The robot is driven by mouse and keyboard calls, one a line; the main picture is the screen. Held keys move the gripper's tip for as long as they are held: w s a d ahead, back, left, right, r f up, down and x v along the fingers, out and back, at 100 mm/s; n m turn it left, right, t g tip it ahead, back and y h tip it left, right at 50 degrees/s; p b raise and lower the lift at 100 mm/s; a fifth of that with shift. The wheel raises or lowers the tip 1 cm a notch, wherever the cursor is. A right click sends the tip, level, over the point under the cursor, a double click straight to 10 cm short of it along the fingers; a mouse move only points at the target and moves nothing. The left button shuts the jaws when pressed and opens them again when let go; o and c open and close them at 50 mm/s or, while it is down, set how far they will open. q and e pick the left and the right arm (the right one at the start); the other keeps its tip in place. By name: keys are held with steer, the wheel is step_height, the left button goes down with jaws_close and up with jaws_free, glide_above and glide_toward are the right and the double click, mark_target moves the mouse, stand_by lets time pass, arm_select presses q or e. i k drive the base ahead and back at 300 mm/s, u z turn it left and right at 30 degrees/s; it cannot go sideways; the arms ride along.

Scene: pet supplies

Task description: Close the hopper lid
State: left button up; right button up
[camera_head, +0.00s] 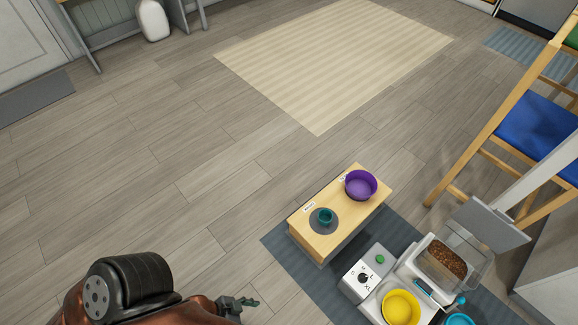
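The hopper (478,273) is a clear-walled bin on a white feeder (411,271) at the lower right, with brown kibble (447,259) showing inside. Its grey lid (486,222) is tilted up and open at the hopper's back right edge. My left gripper (248,303) is at the bottom, left of the feeder and well apart from it. It looks empty, but its fingers are too small to tell open from shut. My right gripper is not in view.
A yellow bowl (401,308) sits at the feeder's front, and a blue bowl (460,320) is partly cut off. A control box (359,284) stands left of the feeder. A blue-seated chair (540,135) stands behind.

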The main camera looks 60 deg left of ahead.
mark_target(495, 229)
steer(key=k, duration=0.6)
steer(key=u, duration=0.7)
steer(key=i, duration=1.25)
steer(key=z, duration=0.45)
steer(key=i, duration=0.7)
steer(key=z, duration=0.55)
